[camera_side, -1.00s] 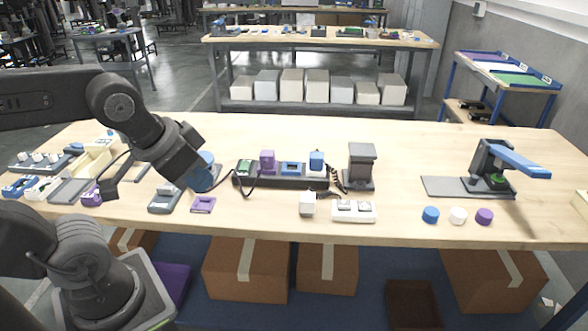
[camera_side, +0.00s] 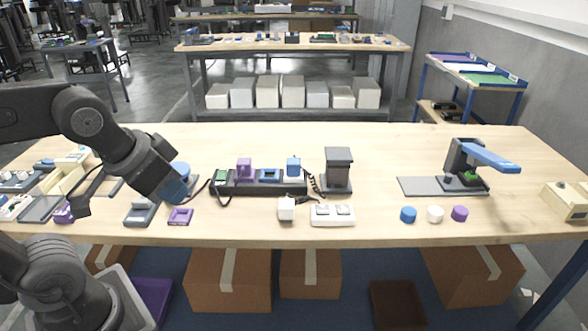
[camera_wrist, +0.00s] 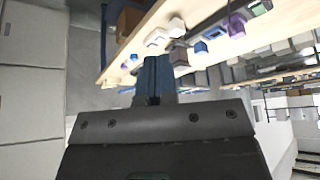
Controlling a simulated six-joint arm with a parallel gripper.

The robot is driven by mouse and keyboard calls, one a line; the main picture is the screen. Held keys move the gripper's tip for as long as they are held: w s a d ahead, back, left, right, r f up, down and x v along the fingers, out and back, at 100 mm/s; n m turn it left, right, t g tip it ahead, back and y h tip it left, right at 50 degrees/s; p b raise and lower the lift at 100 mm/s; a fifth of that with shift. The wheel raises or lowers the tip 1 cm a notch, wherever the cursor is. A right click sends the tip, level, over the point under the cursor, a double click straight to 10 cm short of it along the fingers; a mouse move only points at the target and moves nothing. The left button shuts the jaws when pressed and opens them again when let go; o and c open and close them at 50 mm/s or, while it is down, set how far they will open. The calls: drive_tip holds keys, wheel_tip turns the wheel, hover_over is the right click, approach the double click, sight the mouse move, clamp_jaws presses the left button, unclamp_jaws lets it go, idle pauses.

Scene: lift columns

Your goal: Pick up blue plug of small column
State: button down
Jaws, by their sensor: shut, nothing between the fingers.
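My gripper (camera_side: 177,189) is at the left over the table in the side view, with its blue fingers angled down to the right. In the wrist view the fingers (camera_wrist: 157,78) are pressed together and empty. A dark fixture (camera_side: 262,188) at the table's middle holds a purple piece (camera_side: 244,168), a blue frame-like piece (camera_side: 269,175) and an upright blue block (camera_side: 293,166). A round blue cap (camera_side: 408,214) lies at the front right. I cannot tell which blue piece is the small column's plug. My gripper is left of and apart from both.
A grey column (camera_side: 338,170) stands right of the fixture. A white two-switch block (camera_side: 332,216) and a white cube (camera_side: 286,208) lie in front. A purple frame (camera_side: 180,217) lies below my gripper. A press with a blue lever (camera_side: 488,158) stands right. The back table strip is clear.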

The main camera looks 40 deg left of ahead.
drive_tip(key=c, duration=0.5)
unclamp_jaws()
drive_tip(key=w+a+r+m+g, duration=0.25)
drive_tip(key=w+r, duration=0.25)
drive_tip(key=w, duration=0.7)
drive_tip(key=m+g+h, duration=0.1)
drive_tip(key=m+g, duration=0.1)
drive_tip(key=m, duration=0.5)
hover_over(293, 161)
drive_tip(key=s, duration=0.1)
wheel_tip(293, 161, down, 10)
drive_tip(key=shift+n, duration=0.25)
drive_tip(key=f, duration=0.7)
drive_tip(key=shift+w+f, duration=0.2)
drive_tip(key=shift+w, duration=0.05)
drive_tip(key=shift+w+f, duration=0.2)
drive_tip(key=shift+f, duration=1.35)
drive_tip(key=shift+w+f, duration=0.15)
drive_tip(key=shift+f, duration=1.4)
